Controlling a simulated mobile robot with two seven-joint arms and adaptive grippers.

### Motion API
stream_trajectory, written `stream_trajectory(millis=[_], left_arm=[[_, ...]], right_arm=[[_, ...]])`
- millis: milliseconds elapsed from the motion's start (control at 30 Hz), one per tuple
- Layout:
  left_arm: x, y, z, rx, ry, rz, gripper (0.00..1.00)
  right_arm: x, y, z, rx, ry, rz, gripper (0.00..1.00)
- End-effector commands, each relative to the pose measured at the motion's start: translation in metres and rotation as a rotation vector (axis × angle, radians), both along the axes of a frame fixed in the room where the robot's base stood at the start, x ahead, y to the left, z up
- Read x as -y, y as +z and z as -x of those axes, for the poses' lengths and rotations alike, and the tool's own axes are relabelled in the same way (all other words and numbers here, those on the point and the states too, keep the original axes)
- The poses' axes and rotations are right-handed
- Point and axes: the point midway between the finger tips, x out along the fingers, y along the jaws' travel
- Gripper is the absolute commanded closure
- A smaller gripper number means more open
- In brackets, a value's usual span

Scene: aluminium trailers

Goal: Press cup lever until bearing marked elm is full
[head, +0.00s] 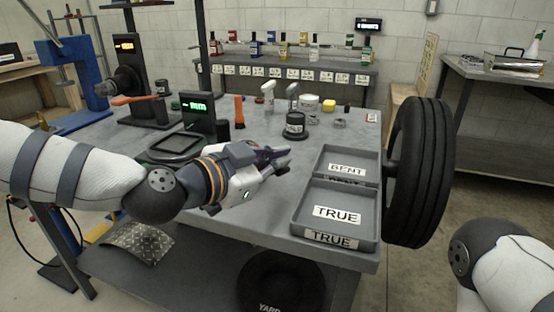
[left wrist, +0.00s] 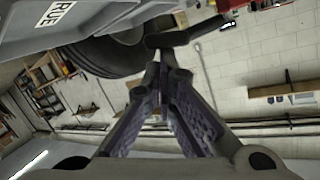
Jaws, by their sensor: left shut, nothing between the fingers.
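My left gripper (head: 284,158) is shut and empty over the grey workbench, left of the trays; its closed fingers also show in the left wrist view (left wrist: 160,75). A black cup-like device (head: 295,125) with an upright grey handle stands on the bench just beyond the gripper, apart from it. I cannot tell whether that handle is the cup lever. Some small grey ring-like parts (head: 339,123) lie to its right, and no elm mark can be read on them. My right gripper is out of view; only part of that arm shows at the lower right.
Two grey trays marked BENT (head: 347,169) and TRUE (head: 337,212) sit at the bench's right front. A large tyre (head: 420,172) stands at the right edge. A green-lit display (head: 198,112) and a stand with an orange handle (head: 136,100) are on the left.

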Motion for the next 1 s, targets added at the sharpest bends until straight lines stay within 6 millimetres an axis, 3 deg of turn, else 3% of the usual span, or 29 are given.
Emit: stream_trajectory(millis=[300, 367, 533, 800, 1000], left_arm=[[0.001, -0.004, 0.002, 0.024, 0.000, -0.030, 1.00], [0.001, 0.006, 0.003, 0.029, 0.000, -0.031, 1.00], [0.005, 0.057, 0.011, 0.059, 0.001, -0.033, 1.00], [-0.039, 0.059, 0.055, 0.039, 0.004, -0.028, 1.00], [-0.057, 0.063, 0.075, 0.036, 0.001, -0.029, 1.00]], right_arm=[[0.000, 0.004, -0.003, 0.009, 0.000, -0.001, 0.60], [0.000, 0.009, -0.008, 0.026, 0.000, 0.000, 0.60], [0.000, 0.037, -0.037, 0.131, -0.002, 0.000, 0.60], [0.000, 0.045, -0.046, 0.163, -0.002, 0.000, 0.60], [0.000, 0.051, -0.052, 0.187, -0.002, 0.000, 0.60]])
